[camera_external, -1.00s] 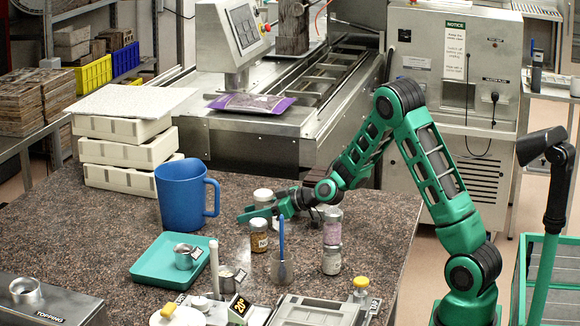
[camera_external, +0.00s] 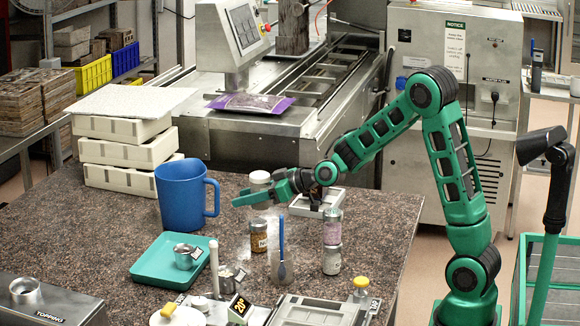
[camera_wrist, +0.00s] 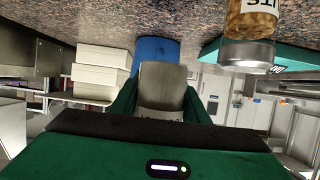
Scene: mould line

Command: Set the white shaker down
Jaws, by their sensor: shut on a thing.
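The white shaker (camera_external: 260,177) is in my gripper (camera_external: 262,193). In the external view its pale top shows just above the green fingers, and the fingers hide the rest. In the wrist view a plain greyish body (camera_wrist: 163,88) sits between the two green fingers, which are shut on it. The shaker is held above the speckled brown table (camera_external: 120,228). A jar with yellow-brown contents and a grey lid (camera_external: 258,237) stands on the table just below and in front of the gripper; it also shows in the wrist view (camera_wrist: 252,20).
A blue jug (camera_external: 182,195) stands to the left, before stacked white boxes (camera_external: 125,150). A teal tray (camera_external: 150,270) holds a metal cup. A grey frame (camera_external: 318,205) lies behind the wrist.

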